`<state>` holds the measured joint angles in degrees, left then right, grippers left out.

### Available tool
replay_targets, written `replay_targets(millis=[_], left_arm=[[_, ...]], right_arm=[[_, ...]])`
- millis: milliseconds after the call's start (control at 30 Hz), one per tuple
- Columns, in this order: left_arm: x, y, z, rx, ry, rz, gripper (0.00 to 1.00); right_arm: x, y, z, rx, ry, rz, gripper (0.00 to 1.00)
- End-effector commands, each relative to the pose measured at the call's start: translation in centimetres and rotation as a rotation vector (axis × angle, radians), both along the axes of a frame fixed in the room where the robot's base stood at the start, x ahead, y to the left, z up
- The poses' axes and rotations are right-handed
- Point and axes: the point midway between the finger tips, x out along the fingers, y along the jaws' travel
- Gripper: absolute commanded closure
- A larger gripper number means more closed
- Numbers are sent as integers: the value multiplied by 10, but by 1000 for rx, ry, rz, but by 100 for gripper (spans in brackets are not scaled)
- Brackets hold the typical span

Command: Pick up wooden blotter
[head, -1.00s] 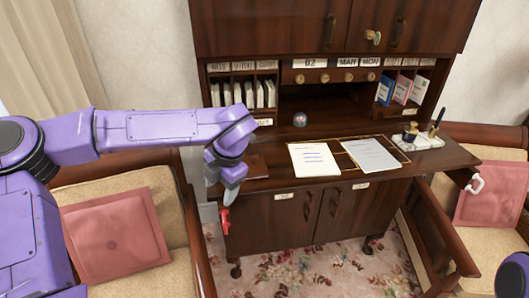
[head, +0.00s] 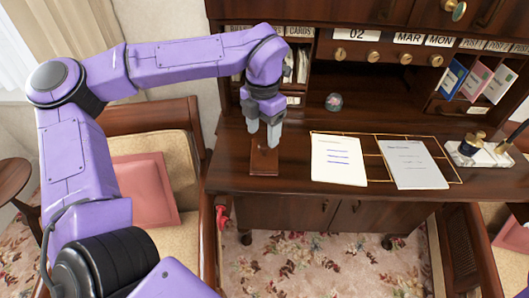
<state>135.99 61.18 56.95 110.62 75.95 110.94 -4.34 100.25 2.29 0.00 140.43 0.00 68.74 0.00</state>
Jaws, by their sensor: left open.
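The wooden blotter (head: 264,166) is a small dark reddish-brown block with a knob on top. It sits on the left part of the desk top (head: 300,184), left of the papers. My left gripper (head: 263,142) is open, pointing down over the blotter, with its grey fingers around or just above the knob. The view does not show clearly whether the fingers touch it. My right gripper is not in view.
A written sheet (head: 338,160) and a grey booklet (head: 412,164) lie right of the blotter. A glass paperweight (head: 334,102) stands behind. An inkwell stand (head: 474,152) is at the right. A chair with a pink cushion (head: 143,190) stands at the left.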

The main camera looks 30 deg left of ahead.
Motion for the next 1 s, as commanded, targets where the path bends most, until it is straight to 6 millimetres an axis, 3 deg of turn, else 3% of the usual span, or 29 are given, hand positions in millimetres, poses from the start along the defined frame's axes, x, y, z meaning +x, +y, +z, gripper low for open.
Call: replay_targets(millis=[167,300,533,567,733,1000], left_arm=[[-6,1,-27,-1,7,-1,37],[-5,1,-48,0,3,2,37],[-5,2,-52,0,1,4,37],[-5,2,-52,0,1,4,44],[-5,2,-52,0,2,4,99],[-5,2,-52,0,1,3,100]], right_arm=[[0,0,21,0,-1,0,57],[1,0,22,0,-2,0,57],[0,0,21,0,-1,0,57],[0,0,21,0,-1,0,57],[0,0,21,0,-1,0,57],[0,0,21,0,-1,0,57]])
